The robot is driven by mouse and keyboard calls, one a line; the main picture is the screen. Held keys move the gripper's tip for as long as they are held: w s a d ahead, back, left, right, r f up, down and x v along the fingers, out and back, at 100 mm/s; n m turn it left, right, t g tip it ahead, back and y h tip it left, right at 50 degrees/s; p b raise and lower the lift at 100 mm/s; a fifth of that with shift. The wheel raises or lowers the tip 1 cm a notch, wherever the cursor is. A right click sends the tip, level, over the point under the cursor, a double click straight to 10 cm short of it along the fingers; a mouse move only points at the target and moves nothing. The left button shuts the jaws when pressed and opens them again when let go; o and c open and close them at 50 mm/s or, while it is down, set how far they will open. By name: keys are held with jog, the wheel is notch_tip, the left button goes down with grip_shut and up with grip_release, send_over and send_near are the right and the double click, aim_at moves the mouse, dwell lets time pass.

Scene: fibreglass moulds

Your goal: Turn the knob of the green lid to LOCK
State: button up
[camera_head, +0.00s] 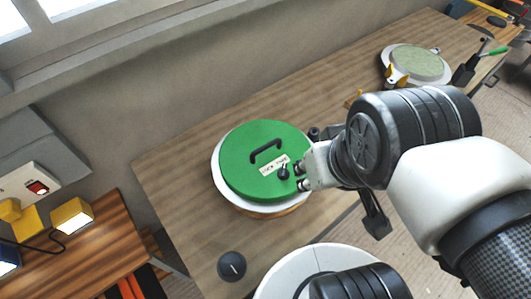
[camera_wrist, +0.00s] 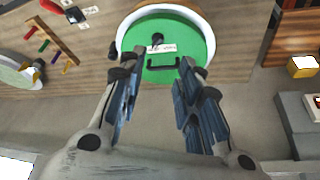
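The round green lid (camera_head: 240,165) sits on a white-rimmed round mould on the wooden table; it also shows in the wrist view (camera_wrist: 195,40). It carries a black bar handle (camera_head: 265,150), a small white label (camera_head: 273,165) and a small black knob (camera_head: 283,174). The knob also shows in the wrist view (camera_wrist: 157,39), beside the label. The label's lettering and the knob's setting are too small to read. My gripper (camera_head: 300,177) is at the lid's right side, its fingertips close to the knob. Its fingers (camera_wrist: 156,72) are apart with nothing between them; contact with the knob cannot be told.
A second mould with a pale green disc (camera_head: 420,62) stands at the table's far right, near yellow clamps (camera_head: 397,77). A black round object (camera_head: 231,266) lies at the near edge. A side bench with yellow items (camera_head: 72,215) is at left. The table left of the lid is clear.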

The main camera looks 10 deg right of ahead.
jog(key=w+f+m+g, duration=0.1)
jog(key=w+m+g, duration=0.1)
jog(key=w, duration=0.7)
jog(key=m+g, duration=0.2)
jog(key=g, duration=0.1)
send_over(284, 169)
notch_tip(284, 169, down, 6)
notch_tip(284, 169, down, 17)
jog(key=b, duration=0.5)
jog(key=shift+f+b, duration=0.2)
jog(key=shift+b, duration=0.1)
grip_shut()
